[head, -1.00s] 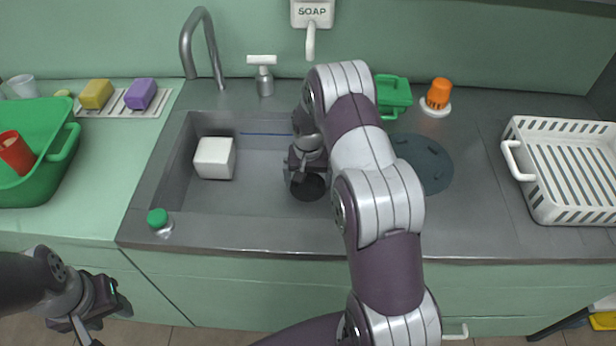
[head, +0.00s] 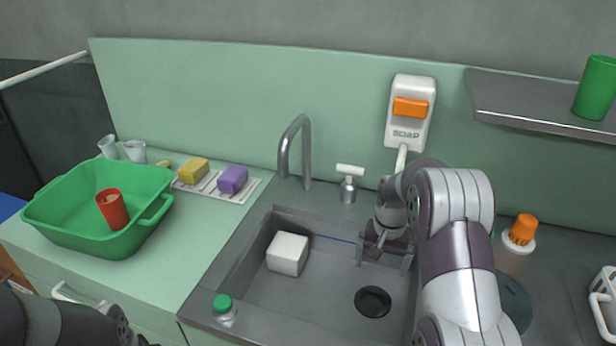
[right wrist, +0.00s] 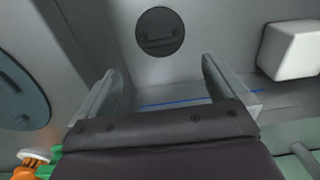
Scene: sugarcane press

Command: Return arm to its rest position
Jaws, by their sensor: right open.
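My right arm reaches over the right side of the sink (head: 330,300). My right gripper (head: 388,262) is open and empty above the sink, near its back right part. In the right wrist view its two fingers (right wrist: 160,88) stand apart with nothing between them. The dark round drain (head: 373,302) lies in the sink floor below it, and it also shows in the right wrist view (right wrist: 160,32). My left arm shows at the lower left of the head view, but its gripper is out of the picture.
A white block (head: 288,254) sits in the sink. A green basin (head: 85,235) holds a red cup (head: 112,209). An orange-topped item (head: 522,230) and white rack (head: 605,300) are right.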

